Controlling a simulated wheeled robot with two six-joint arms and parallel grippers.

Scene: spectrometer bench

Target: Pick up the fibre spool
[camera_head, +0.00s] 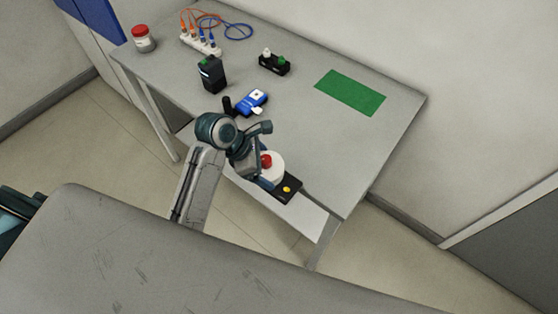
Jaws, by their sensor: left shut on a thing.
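The fibre spool (274,173) appears to be the white round thing with a red hub near the front edge of the table. My left gripper (259,160) comes down over it from the upper left and is shut on it. The wrist and fingers hide its left side. I cannot tell whether the spool touches the surface below. My right gripper is not in view.
A black box with a yellow button (289,189) is at the front edge, beside the spool. Behind are a blue device (250,103), a black box (211,74), a black holder (274,65) and a red-lidded jar (144,41). The green mat (350,92) is bare.

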